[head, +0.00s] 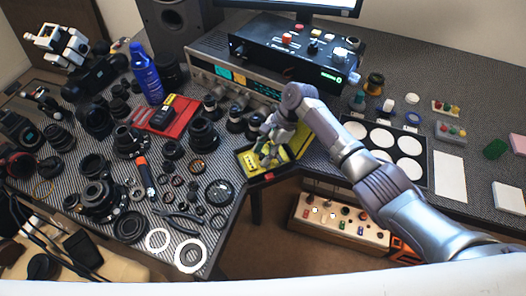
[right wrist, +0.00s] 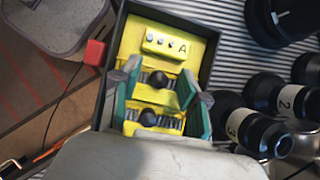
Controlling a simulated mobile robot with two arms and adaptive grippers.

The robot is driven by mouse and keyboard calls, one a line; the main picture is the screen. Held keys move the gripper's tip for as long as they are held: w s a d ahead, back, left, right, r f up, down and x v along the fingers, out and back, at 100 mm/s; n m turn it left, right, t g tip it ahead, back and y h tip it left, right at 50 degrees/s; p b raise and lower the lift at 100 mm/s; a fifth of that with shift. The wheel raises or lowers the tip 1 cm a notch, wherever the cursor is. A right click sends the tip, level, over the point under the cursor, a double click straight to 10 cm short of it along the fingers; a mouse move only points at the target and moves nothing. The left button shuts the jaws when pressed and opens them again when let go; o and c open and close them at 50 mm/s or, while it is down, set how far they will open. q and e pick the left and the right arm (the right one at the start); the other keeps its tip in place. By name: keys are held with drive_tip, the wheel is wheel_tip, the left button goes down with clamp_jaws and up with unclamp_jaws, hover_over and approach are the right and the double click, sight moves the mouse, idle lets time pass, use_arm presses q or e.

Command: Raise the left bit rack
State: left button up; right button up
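The black tray (head: 242,165) with a yellow insert sits at the desk's inner front corner. In the right wrist view the tray (right wrist: 207,62) holds a yellow block marked A (right wrist: 165,44) and two yellow racks, one upper (right wrist: 145,96) and one lower (right wrist: 170,127), each with a black ball knob and a row of small bits. I cannot tell which rack is the left one. My right gripper (right wrist: 160,76) is over the tray, its teal-padded fingers apart on either side of the racks; it also shows in the head view (head: 268,150). My left gripper is not visible.
Black lens barrels (right wrist: 262,135) stand close beside the tray. A red parts tray (head: 180,118), lenses, rings and pliers crowd the left desk. A black panel with white discs (head: 383,137) lies to the right. A box with knobs (head: 338,222) stands below the desk.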

drive_tip(key=v, duration=1.2)
drive_tip(key=shift+s, duration=0.1)
